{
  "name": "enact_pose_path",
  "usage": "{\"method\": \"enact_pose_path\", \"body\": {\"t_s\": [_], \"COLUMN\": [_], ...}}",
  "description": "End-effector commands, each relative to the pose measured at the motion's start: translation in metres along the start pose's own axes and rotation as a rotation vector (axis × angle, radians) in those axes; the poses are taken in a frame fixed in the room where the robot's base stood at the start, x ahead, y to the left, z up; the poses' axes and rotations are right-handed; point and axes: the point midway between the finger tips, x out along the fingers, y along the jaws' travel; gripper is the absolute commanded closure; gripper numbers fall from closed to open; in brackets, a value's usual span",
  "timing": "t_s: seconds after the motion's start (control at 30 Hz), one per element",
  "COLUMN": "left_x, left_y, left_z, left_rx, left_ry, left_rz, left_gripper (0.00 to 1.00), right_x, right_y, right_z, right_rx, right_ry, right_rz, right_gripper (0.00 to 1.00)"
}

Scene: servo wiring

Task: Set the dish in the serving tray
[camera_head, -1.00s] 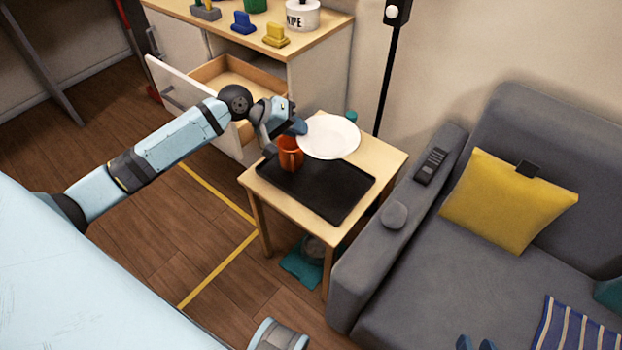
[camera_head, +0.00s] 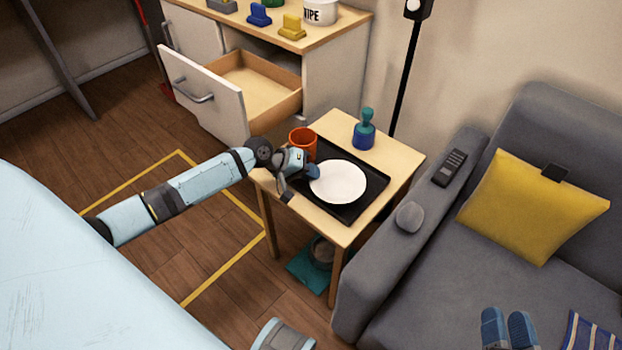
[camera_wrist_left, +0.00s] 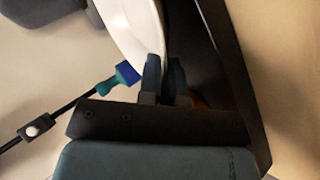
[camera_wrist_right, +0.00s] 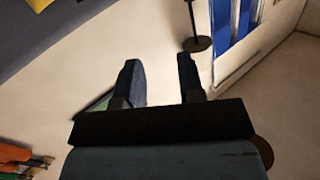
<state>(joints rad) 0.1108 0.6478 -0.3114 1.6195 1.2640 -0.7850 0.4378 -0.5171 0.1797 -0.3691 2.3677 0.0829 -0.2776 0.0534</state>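The white dish (camera_head: 338,182) is over the black serving tray (camera_head: 361,208) on the small wooden table. I cannot tell whether it rests on the tray or is just above it. My left gripper (camera_head: 311,173) is at the dish's left edge. In the left wrist view the fingers (camera_wrist_left: 163,82) are close together at the rim of the dish (camera_wrist_left: 133,30), with the dark tray (camera_wrist_left: 217,75) beside it. My right gripper (camera_wrist_right: 158,82) is open and empty in the right wrist view, away from the table.
An orange mug (camera_head: 303,143) stands at the tray's back left corner. A blue and teal bottle (camera_head: 364,132) stands behind the tray. An open drawer (camera_head: 243,92) is at the back left. The grey sofa (camera_head: 430,270) stands right of the table (camera_head: 388,145).

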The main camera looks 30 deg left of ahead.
Motion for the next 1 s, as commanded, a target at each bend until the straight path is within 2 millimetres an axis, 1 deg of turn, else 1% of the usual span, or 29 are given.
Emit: {"method": "enact_pose_path", "body": {"t_s": [0.03,0.1,0.2,0.43,0.5,0.77,0.87,0.97,1.0], "left_x": [0.007,0.010,0.010,0.011,0.011,0.011,0.006,-0.007,-0.015], "left_y": [-0.009,-0.012,-0.012,-0.014,-0.014,-0.014,-0.012,-0.012,-0.012], "left_z": [0.003,0.004,0.004,0.004,0.004,0.004,0.004,0.004,0.004], "left_rx": [-0.002,-0.002,0.000,0.000,0.000,0.000,0.000,0.000,0.001], "left_ry": [0.000,0.001,0.002,0.001,0.001,0.000,0.000,0.000,0.000], "left_rz": [0.001,0.001,0.002,0.001,0.000,0.000,-0.001,-0.003,-0.004], "left_gripper": [1.00,1.00,1.00,1.00,0.84,0.84,0.84,0.84,0.84], "right_x": [0.001,0.002,0.002,0.001,0.002,0.002,0.002,0.002,0.002], "right_y": [-0.002,-0.004,-0.005,-0.005,-0.005,-0.005,-0.005,-0.004,-0.002], "right_z": [-0.003,-0.008,-0.011,-0.010,-0.011,-0.012,-0.013,-0.013,-0.012], "right_rx": [0.002,0.006,0.007,0.008,0.008,0.007,0.005,-0.002,-0.006], "right_ry": [0.029,0.051,0.057,0.057,0.061,0.061,0.056,0.035,0.023], "right_rz": [-0.011,-0.018,-0.020,-0.020,-0.021,-0.021,-0.020,-0.014,-0.010], "right_gripper": [0.65,0.65,0.65,0.65,0.65,0.65,0.65,0.65,0.65]}}
